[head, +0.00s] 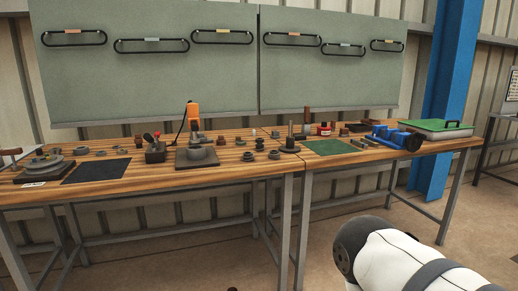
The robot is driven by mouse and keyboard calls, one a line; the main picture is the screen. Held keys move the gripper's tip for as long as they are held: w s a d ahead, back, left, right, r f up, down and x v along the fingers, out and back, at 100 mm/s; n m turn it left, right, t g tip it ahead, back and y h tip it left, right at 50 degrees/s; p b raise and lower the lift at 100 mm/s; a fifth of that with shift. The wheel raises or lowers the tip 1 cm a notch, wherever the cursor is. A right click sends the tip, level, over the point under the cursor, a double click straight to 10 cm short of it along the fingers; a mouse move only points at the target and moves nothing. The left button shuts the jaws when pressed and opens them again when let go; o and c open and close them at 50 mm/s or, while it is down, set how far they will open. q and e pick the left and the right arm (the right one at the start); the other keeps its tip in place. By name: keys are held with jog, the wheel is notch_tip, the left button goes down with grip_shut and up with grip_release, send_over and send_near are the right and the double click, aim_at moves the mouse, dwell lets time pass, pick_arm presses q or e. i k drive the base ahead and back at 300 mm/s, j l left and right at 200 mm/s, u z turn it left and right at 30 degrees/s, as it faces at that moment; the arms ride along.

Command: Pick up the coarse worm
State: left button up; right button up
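I cannot pick out the coarse worm for sure; the parts on the workbench (232,163) are small and far off. Small dark cylindrical parts (260,144) stand near the middle of the bench, and several short bar-like pieces (360,143) lie right of the green mat. Any of these may or may not be the worm. Neither of my grippers is in the head view. A white and black link of mine shows at the lower right, with no fingers visible.
An orange-topped device (194,115), a post on a round base (290,140), a green mat (329,147), a dark mat (96,171), a blue machine (395,136) and a green-topped tray (436,127) occupy the bench. Open floor lies in front.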

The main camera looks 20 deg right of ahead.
aim_at(260, 147)
jog(key=i+l+z, duration=0.2)
jog(key=i+l, duration=0.5)
jog(key=l, duration=0.25)
jog(key=i+l+z, duration=0.15)
jog(key=i+l, duration=0.55)
jog(key=l, duration=0.15)
